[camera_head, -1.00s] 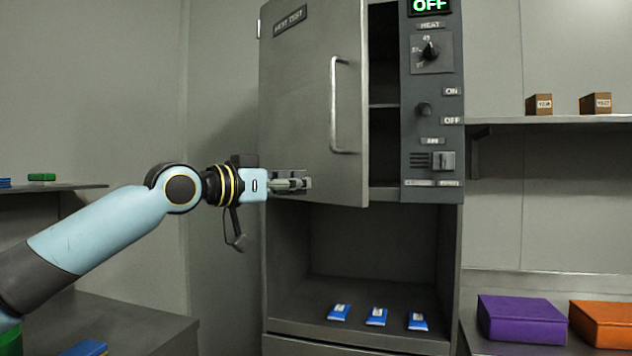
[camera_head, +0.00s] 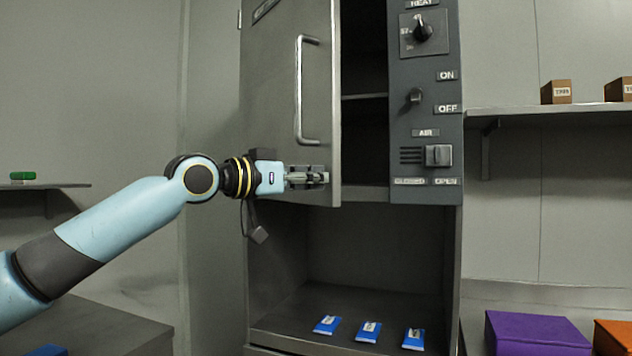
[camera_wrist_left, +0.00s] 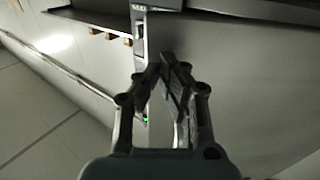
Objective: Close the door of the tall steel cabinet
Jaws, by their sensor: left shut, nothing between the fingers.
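The tall steel cabinet (camera_head: 424,170) stands in the middle of the head view. Its grey door (camera_head: 265,110) is hinged on the left and stands partly open, with a dark gap and shelves showing between its right edge and the control panel. A vertical bar handle (camera_head: 300,90) is on the door. My left gripper (camera_head: 322,178) is shut and empty, in front of the door's lower part near its free edge, below the handle. Whether it touches the door I cannot tell. In the left wrist view the closed fingers (camera_wrist_left: 165,65) show before a grey surface. My right gripper is not in view.
An open bay below the door holds several blue packets (camera_head: 368,331). A wall shelf (camera_head: 550,111) with brown boxes (camera_head: 556,92) is at right. A purple box (camera_head: 535,333) and an orange box (camera_head: 613,338) sit lower right. A grey counter (camera_head: 100,325) is at lower left.

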